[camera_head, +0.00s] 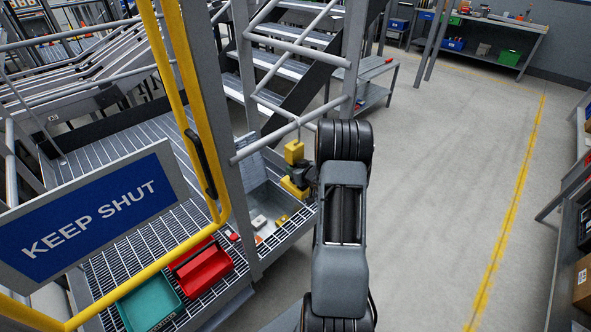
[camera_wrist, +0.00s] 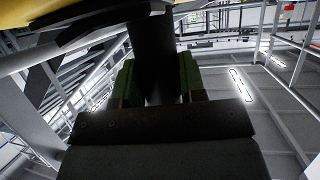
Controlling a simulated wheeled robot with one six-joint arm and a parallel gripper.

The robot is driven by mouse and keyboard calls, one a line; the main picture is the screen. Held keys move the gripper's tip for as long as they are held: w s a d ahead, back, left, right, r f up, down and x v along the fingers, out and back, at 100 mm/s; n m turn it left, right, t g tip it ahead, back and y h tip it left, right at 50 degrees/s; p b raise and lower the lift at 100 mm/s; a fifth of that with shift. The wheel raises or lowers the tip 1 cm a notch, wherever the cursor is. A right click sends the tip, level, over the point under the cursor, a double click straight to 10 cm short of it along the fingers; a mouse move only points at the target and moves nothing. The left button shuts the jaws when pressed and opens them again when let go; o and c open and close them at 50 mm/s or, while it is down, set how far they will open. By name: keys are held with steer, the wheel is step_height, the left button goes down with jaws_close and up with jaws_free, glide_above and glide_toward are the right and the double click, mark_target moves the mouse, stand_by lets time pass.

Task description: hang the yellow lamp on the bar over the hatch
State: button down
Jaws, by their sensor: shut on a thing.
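The yellow lamp (camera_head: 294,152) is upright near the grey bar (camera_head: 268,145), with a thin hook rising from its top to about the bar's height. I cannot tell whether the hook is over the bar or only beside it. A second yellow part (camera_head: 293,188) shows lower down, apparently the lamp's base. My gripper (camera_head: 304,174) is at the lamp from the right, shut on it; its fingertips are partly hidden. In the wrist view, my fingers (camera_wrist: 157,82) are around a dark upright part, with yellow at the top left. The open hatch (camera_head: 285,222) lies below, holding small items.
A yellow frame (camera_head: 190,90) with a blue "KEEP SHUT" sign (camera_head: 92,215) stands at left. A red tray (camera_head: 203,268) and a teal tray (camera_head: 150,300) rest on the grating. Stairs (camera_head: 285,65) rise behind the bar. Floor at right is clear.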

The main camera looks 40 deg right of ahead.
steer(key=c, duration=0.6)
jaws_free()
steer(key=s+d+r+m+g+h, duration=0.1)
steer(key=s+g+h, duration=0.15)
steer(key=s, duration=0.45)
steer(key=s+d+r+m+g+h+b, duration=0.1)
steer(key=s+m+g, duration=0.1)
steer(key=s+g, duration=0.35)
steer(key=s+d+r+m+g+h, duration=0.1)
steer(key=s+h, duration=0.1)
steer(key=s, duration=0.6)
steer(key=shift+s+a+r+n+y, duration=0.8)
steer(key=shift+a+r, duration=1.6)
steer(key=shift+a, duration=2.55)
steer(key=shift+s+a+r+n+y, duration=0.75)
steer(key=shift+a+r, duration=1.7)
steer(key=shift+a, duration=2.45)
steer(key=shift+s+a+r+n+y, duration=0.35)
steer(key=shift+s+a+r+y, duration=0.55)
steer(key=shift+a+r, duration=2.8)
steer(key=a+f, duration=0.2)
steer(key=shift+w+a+f, duration=0.2)
steer(key=shift+w+f, duration=0.05)
steer(key=shift+f, duration=0.05)
